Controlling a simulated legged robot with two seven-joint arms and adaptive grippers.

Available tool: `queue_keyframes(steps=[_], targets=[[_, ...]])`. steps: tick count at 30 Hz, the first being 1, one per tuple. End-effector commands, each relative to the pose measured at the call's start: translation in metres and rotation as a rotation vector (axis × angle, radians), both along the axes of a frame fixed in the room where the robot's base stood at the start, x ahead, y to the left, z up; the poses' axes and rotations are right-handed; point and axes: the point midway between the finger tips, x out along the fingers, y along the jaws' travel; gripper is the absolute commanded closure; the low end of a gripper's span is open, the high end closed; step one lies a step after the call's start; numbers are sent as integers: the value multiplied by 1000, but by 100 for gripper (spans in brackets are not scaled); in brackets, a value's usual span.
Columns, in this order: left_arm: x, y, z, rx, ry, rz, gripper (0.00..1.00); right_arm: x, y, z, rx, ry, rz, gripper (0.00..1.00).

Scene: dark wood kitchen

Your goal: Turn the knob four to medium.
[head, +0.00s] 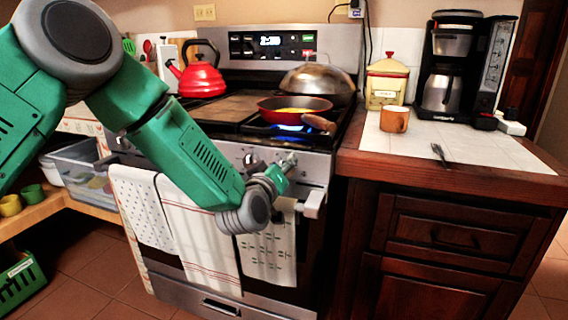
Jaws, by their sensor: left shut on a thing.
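The stove's front panel (225,149) carries a row of metal control knobs, partly hidden behind my left arm. My left gripper (284,168) is at the right part of this panel, shut on a knob (291,158). The fingers cover most of that knob, so its pointer and marks cannot be read. Another knob (249,160) shows just left of the gripper. A blue flame (288,127) burns under a red pan (294,104) on the front right burner. My right gripper is not in view.
Towels (190,235) hang on the oven handle (313,204) below my gripper. A red kettle (202,80) and a domed lid (316,78) stand further back. The counter right holds an orange mug (394,119).

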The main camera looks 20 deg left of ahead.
Motion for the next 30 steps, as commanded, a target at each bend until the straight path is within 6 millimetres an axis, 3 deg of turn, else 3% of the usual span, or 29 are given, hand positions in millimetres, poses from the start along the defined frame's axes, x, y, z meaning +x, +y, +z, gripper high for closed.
queue_keyframes(steps=[1,30], targets=[[-3,-2,-9,-46,22,-6,90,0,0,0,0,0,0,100],[-3,3,-20,-878,50,-5,90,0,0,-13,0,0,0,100]])
